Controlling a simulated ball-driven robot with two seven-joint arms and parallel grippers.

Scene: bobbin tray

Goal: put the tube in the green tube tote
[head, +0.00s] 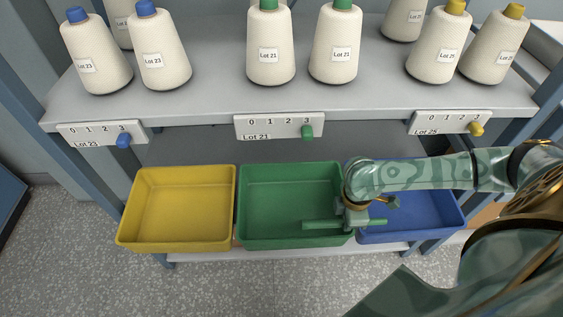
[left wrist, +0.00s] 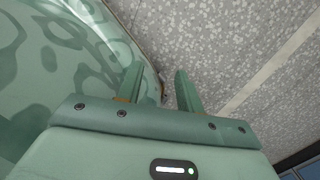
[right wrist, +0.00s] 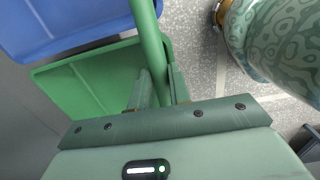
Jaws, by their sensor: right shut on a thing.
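A green tube (head: 320,225) is held level by my right gripper (head: 351,222). In the head view it lies across the front right of the green tote (head: 275,203), its right end reaching toward the blue tote. The right wrist view shows the tube (right wrist: 148,35) between the fingers of my right gripper (right wrist: 160,82), with the green tote (right wrist: 85,80) beyond. The exact height of the tube over the rim is hard to tell. My left gripper (left wrist: 158,80) is open and empty above the floor, outside the head view.
A yellow tote (head: 180,207) stands left of the green one and a blue tote (head: 425,212) right of it. A grey shelf (head: 215,95) above carries several cones and number plates, with a green peg (head: 307,132) at 3 on the middle plate. Speckled floor lies in front.

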